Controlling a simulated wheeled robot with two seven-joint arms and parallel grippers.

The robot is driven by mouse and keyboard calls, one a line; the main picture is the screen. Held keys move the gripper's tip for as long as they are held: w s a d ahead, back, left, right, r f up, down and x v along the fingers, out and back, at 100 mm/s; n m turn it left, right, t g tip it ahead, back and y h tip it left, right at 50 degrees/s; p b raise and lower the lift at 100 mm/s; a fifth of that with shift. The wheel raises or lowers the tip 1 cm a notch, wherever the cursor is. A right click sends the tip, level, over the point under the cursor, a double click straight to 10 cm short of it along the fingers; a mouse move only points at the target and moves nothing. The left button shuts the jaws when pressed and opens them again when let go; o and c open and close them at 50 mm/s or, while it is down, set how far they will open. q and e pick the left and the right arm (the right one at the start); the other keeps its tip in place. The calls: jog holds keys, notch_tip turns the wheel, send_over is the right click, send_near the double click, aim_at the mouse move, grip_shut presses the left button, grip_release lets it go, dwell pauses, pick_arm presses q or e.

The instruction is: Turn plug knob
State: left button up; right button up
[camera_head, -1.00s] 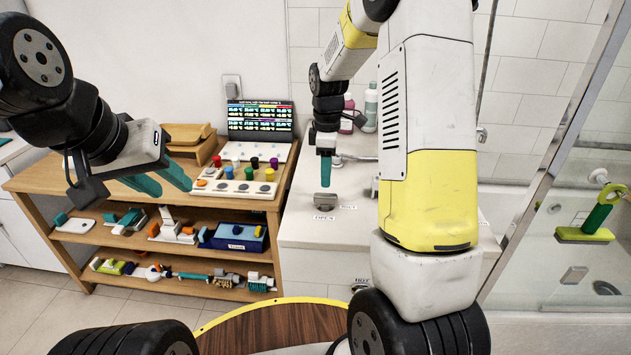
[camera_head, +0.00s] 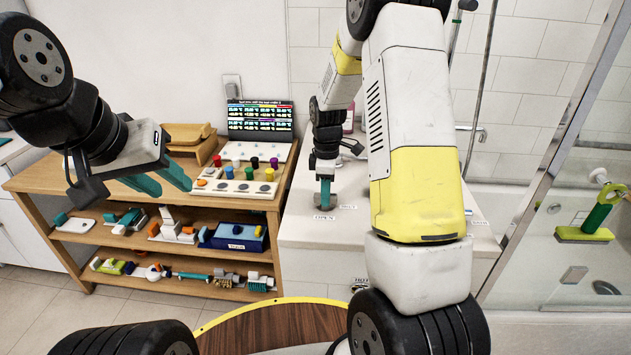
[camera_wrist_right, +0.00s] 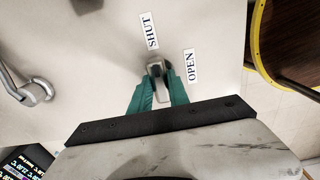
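The plug knob, a small grey metal handle (camera_head: 325,201), stands on the white counter by the OPEN label (camera_head: 324,217). My right gripper (camera_head: 325,184) points down right at it. In the right wrist view the knob (camera_wrist_right: 157,68) sits between the tips of the two teal fingers of my right gripper (camera_wrist_right: 161,77), with the fingers apart on either side; firm contact cannot be made out. The SHUT label (camera_wrist_right: 149,31) and the OPEN label (camera_wrist_right: 191,66) lie beyond and to the right of it. My left gripper (camera_head: 160,183) is open and empty over the shelf unit's left side.
A wooden shelf unit (camera_head: 130,187) with coloured pegs, a screen (camera_head: 260,120) and small items stands left of the counter. A metal tap (camera_wrist_right: 35,92) rises from the counter in the wrist view. A glass shower panel (camera_head: 560,140) is on the right.

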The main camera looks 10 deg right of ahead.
grip_shut()
jog(key=shift+m, duration=0.3)
jog(key=m, duration=0.3)
jog(key=shift+m, duration=0.4)
jog(key=m, duration=0.9)
jog(key=shift+m, duration=2.2)
